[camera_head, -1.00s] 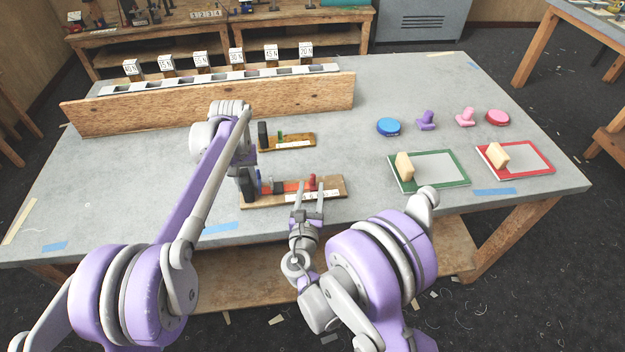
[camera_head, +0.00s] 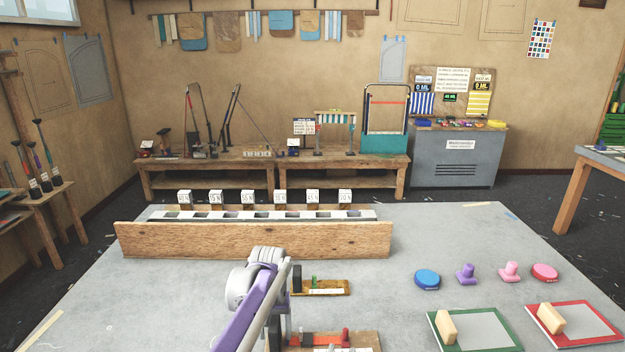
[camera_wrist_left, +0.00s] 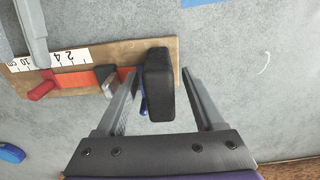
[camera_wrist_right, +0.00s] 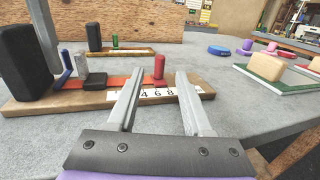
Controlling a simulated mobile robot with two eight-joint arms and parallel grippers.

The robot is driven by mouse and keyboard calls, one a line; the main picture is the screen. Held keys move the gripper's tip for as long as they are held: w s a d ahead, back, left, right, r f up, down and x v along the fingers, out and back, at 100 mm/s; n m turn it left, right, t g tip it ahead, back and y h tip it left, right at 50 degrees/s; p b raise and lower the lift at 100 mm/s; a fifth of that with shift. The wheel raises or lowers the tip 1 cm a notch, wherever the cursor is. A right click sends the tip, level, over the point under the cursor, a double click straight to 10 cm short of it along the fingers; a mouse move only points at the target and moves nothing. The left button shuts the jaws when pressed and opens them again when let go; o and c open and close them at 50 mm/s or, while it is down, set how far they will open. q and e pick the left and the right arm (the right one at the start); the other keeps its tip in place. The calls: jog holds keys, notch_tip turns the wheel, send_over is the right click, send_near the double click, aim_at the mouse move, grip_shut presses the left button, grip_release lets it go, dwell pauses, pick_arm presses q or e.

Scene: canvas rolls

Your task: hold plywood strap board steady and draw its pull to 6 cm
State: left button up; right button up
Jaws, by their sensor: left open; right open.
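The near strap board (camera_head: 366,343), a pale wooden board with an orange-red strap, white scale, red peg and black end block, is cut off at the bottom of the head view. In the left wrist view, my open left gripper (camera_wrist_left: 158,74) has its fingers on either side of the black block (camera_wrist_left: 158,90); contact is unclear. A blue peg is partly hidden there. In the right wrist view, my open right gripper (camera_wrist_right: 159,76) points at the red peg (camera_wrist_right: 159,67), which appears between its fingertips, beyond them. The right gripper is outside the head view.
A second, yellow-brown board (camera_head: 334,292) with a green peg lies behind. A long wooden barrier (camera_head: 250,240) stands farther back with labelled blocks behind it.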

pick_arm(q)
notch_tip(320, 180, up, 12)
jog(key=shift+r, duration=0.1)
notch_tip(320, 180, up, 9)
jog(key=p, duration=0.4)
jog(key=shift+p, duration=0.3)
pick_arm(e)
jog(key=w+r, duration=0.3)
jog(key=r, duration=0.5)
jog(key=shift+w+r+t, duration=0.15)
jog(key=shift+w+t, duration=0.15)
